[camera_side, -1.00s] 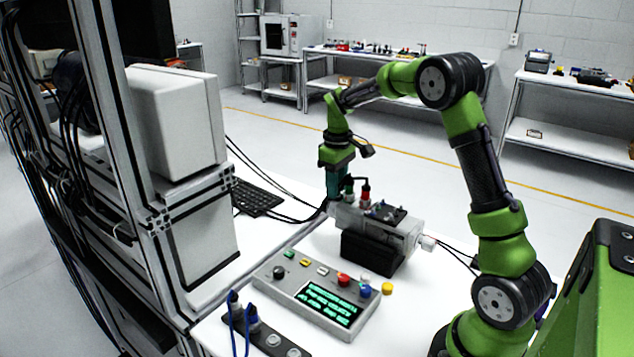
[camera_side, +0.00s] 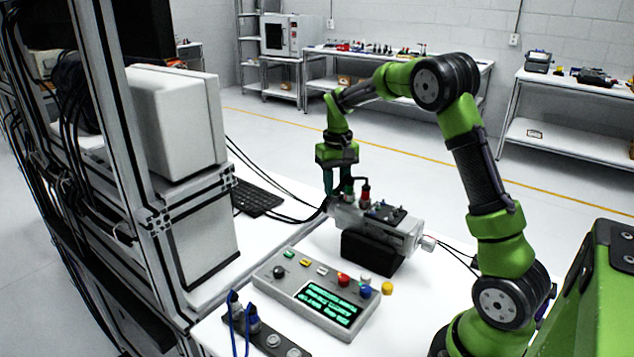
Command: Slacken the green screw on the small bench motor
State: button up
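The small bench motor (camera_side: 414,236) is a light grey body on a black block (camera_side: 372,253), standing on the white table. A red connector (camera_side: 365,190) stands upright on its top, with small coloured parts (camera_side: 382,209) to the right of it. My gripper (camera_side: 338,192) points down at the motor's left end, its dark green fingers on either side of a small gap. The green screw cannot be made out; the fingers cover that end. Whether the fingers touch anything is too small to tell.
A control box (camera_side: 318,291) with a green-lit display and coloured buttons sits in front of the motor. A dark plate with blue-cabled plugs (camera_side: 250,318) lies at the front left. A keyboard (camera_side: 256,198) and cables lie behind left. A metal rack stands at left.

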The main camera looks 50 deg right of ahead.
grip_shut()
jog(key=n, duration=1.2)
jog(key=shift+o, duration=0.2)
grip_release()
jog(key=shift+r, duration=0.15)
